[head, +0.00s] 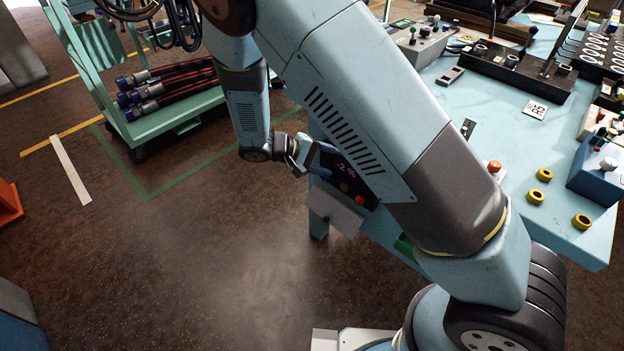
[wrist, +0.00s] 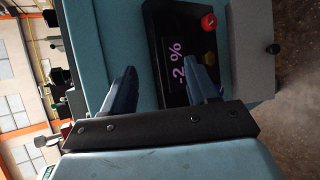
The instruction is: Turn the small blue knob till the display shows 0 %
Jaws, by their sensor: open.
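The dark control panel (head: 372,190) is on the front of the light blue bench, partly behind my arm. Its display (head: 346,169) reads -2 % in violet; in the wrist view the display (wrist: 178,62) reads the same, turned on its side. My gripper (head: 321,160) is at the panel's left side, pointing at it. In the wrist view my gripper (wrist: 160,68) has its two dark blue fingers apart, with the display partly between them.
A red button (wrist: 208,22) and a yellow knob (wrist: 209,58) sit on the panel beside the right finger. A grey box (head: 336,210) juts out below the panel. A hose cart (head: 165,128) stands to the left. The floor between is clear.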

